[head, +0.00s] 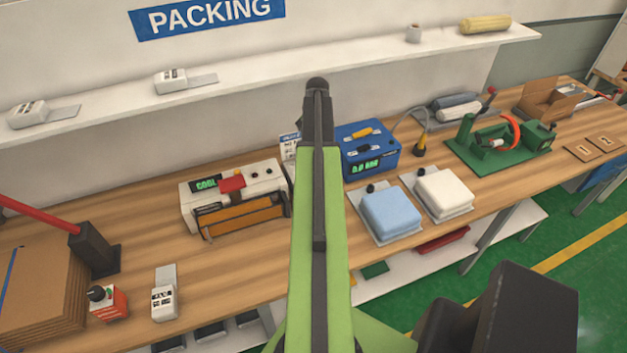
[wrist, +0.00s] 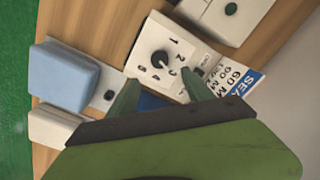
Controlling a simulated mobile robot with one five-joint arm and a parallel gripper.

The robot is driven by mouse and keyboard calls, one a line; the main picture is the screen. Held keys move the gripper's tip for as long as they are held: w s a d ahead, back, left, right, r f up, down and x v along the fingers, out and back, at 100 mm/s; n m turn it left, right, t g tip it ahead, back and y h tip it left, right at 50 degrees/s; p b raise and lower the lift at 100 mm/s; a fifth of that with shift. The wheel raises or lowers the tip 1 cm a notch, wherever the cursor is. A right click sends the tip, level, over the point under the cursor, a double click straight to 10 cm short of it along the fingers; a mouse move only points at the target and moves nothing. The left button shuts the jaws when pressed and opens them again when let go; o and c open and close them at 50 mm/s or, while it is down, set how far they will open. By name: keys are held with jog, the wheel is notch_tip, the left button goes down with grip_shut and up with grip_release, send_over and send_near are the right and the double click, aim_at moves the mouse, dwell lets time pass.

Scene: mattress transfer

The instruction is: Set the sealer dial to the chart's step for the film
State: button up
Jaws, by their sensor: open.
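The white panel with the dark sealer dial (wrist: 160,59) shows in the wrist view, with printed numbers around the knob. Which number it points to is too small to tell. The chart (wrist: 236,86) lies beside it, tilted in this view, with a blue heading and only part of its text readable; its edge also shows in the head view (head: 288,147). My gripper (wrist: 160,82) is open, its green fingers apart just below the dial in the picture, holding nothing. In the head view my arm hides the dial. A white sealer (head: 232,196) with a green display stands left of my arm.
A blue box (head: 370,150) with a display stands right of my arm. In front lie a blue pad (head: 391,214) and a white pad (head: 444,193). A green fixture (head: 497,145) stands farther right.

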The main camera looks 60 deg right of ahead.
notch_tip(320, 180, down, 12)
jog(key=b, duration=1)
jog(key=shift+w+r, duration=0.15)
jog(key=shift+r, duration=0.15)
grip_shut()
